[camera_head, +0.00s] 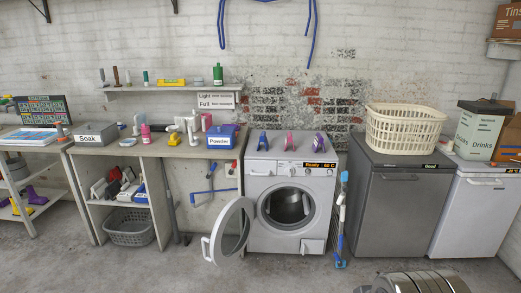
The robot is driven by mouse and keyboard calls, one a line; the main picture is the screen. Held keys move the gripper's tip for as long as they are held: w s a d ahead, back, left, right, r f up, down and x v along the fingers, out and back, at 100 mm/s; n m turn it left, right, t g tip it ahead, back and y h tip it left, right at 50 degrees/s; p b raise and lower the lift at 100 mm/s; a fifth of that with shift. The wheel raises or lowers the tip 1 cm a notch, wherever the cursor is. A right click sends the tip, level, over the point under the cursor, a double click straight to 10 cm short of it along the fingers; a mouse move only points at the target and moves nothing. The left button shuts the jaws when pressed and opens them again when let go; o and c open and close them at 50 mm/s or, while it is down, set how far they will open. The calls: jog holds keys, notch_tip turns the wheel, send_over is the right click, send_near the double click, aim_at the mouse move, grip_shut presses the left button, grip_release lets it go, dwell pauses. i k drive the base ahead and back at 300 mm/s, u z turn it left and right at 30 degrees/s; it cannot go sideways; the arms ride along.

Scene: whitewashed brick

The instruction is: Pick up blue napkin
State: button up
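I cannot make out a blue napkin for certain in this view. A small blue item (140,193) lies among other things on the lower shelf of the wooden bench, too small to identify. A flat light-blue and white item (30,137) lies on the table at the far left; I cannot tell if it is cloth or paper.
A washing machine (291,207) stands mid-wall, its round door (231,230) swung open to the left. Right of it are a blue-handled mop (341,222), a grey appliance (397,205) bearing a cream basket (404,128), and a white appliance (474,208). The front floor is mostly clear.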

aim_at(263, 138)
jog(key=z, duration=0.05)
jog(key=i, duration=3.3)
jog(key=z, duration=0.4)
